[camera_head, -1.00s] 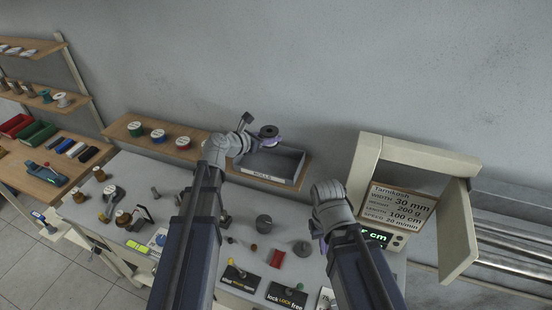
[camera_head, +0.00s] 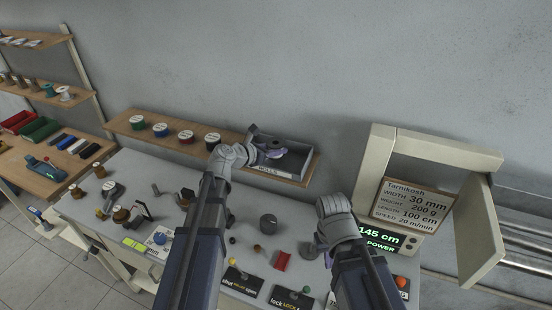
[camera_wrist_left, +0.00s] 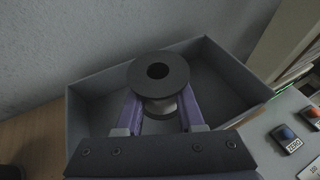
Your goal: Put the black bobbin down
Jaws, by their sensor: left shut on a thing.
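The black bobbin (camera_head: 277,153) is a dark spool with a round flange and a centre hole. My left gripper (camera_head: 263,150) is shut on it. In the left wrist view the bobbin (camera_wrist_left: 158,84) sits upright between the purple fingers (camera_wrist_left: 158,112), its wide flange facing the camera. It is over the inside of the grey open bin (camera_wrist_left: 222,77), labelled ROLLS, on the wooden shelf; the bin also shows in the head view (camera_head: 301,158). Whether the bobbin touches the bin floor I cannot tell. My right gripper (camera_head: 326,254) is low over the bench; its fingers are mostly hidden.
Several coloured spools (camera_head: 161,130) stand on the shelf left of the bin. A beige machine frame (camera_head: 378,160) with a display stands at the right.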

